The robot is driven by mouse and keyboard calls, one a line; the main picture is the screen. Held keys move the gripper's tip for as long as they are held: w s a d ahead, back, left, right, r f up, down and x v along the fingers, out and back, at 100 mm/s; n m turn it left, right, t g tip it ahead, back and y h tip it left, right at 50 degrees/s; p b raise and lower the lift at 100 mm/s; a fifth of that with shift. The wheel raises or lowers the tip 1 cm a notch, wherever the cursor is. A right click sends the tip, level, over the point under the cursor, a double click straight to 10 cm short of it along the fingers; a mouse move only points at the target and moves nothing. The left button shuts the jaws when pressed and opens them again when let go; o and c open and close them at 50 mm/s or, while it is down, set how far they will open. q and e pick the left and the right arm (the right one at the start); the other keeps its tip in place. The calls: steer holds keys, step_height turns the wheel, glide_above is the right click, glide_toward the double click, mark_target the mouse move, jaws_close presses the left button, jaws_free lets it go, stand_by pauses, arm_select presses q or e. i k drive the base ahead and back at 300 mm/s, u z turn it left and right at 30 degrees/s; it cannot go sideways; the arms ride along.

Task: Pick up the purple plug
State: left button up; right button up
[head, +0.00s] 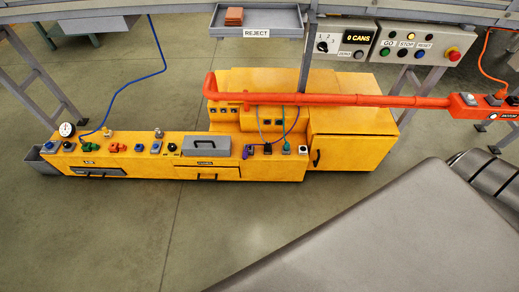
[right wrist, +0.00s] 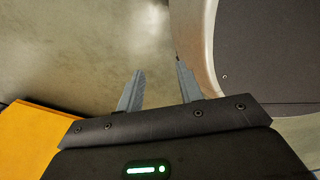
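The purple plug (head: 249,149) appears as a small purple piece standing on the top of the yellow cabinet (head: 275,172), right of the grey lidded box. It is too small to make out its full shape. A dark plug (head: 268,148) and a green plug (head: 286,148) stand to its right. My right gripper (right wrist: 159,68) shows in the right wrist view, with its two grey fingers apart and nothing between them. It is over bare floor, with a yellow surface at the lower left. Neither gripper shows in the head view.
An orange pipe (head: 330,99) runs above the cabinet's back. A grey box with a handle (head: 207,146) sits left of the plugs. A grey sloped surface (head: 400,235) fills the lower right, beside rollers (head: 484,171). Floor (head: 90,230) in front is clear.

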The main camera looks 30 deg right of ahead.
mark_target(245, 152)
steer(key=z, duration=0.2)
steer(key=i, duration=1)
steer(key=u, duration=0.5)
